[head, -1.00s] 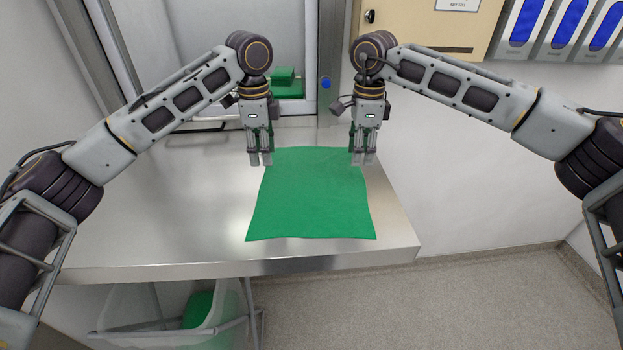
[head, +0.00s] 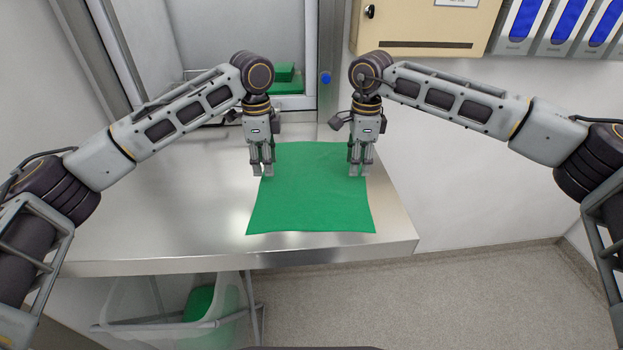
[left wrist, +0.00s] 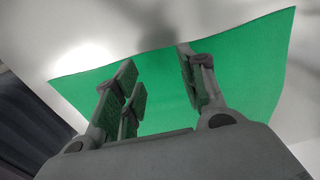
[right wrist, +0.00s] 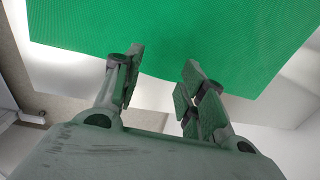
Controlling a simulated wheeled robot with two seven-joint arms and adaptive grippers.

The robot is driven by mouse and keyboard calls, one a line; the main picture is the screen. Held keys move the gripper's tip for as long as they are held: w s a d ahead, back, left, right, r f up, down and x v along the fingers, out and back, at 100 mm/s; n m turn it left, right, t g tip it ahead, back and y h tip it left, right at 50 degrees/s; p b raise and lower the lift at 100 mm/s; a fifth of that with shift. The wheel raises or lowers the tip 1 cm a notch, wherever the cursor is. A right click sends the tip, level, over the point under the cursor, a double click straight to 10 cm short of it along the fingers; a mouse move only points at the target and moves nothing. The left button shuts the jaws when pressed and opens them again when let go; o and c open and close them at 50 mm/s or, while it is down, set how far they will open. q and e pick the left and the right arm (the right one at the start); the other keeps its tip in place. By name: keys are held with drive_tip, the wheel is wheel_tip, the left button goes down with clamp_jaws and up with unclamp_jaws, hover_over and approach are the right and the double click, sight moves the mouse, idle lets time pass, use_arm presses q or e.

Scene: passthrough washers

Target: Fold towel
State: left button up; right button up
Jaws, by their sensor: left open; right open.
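A green towel (head: 311,200) lies flat and spread out on the steel table. It also shows in the left wrist view (left wrist: 235,70) and the right wrist view (right wrist: 200,35). My left gripper (head: 262,172) is open above the towel's left edge, toward its far part. My right gripper (head: 360,172) is open above the towel's right edge, at about the same depth. Both point down and are empty. In the wrist views, the fingers of the left gripper (left wrist: 158,92) and right gripper (right wrist: 158,90) are apart with no cloth between them. Contact with the towel cannot be told.
The steel table (head: 150,215) has free room left of the towel. Its right edge is close to the towel. Behind stands a framed opening with folded green cloth (head: 287,78) inside. A clear bin with green cloth (head: 200,303) is under the table. A beige box (head: 425,22) hangs on the wall.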

sight(267, 179)
use_arm(q)
drive_tip(key=shift+f, duration=1.6)
use_arm(e)
drive_tip(key=shift+f, duration=1.65)
use_arm(q)
drive_tip(key=shift+f, duration=0.2)
use_arm(e)
drive_tip(key=shift+f, duration=0.2)
use_arm(q)
drive_tip(key=shift+c, duration=0.5)
use_arm(e)
drive_tip(key=shift+c, duration=0.5)
use_arm(q)
drive_tip(key=c, duration=0.3)
use_arm(e)
drive_tip(key=c, duration=0.3)
use_arm(q)
drive_tip(key=shift+f, duration=0.1)
clamp_jaws()
use_arm(e)
drive_tip(key=shift+f, duration=0.1)
clamp_jaws()
drive_tip(key=shift+s, duration=0.1)
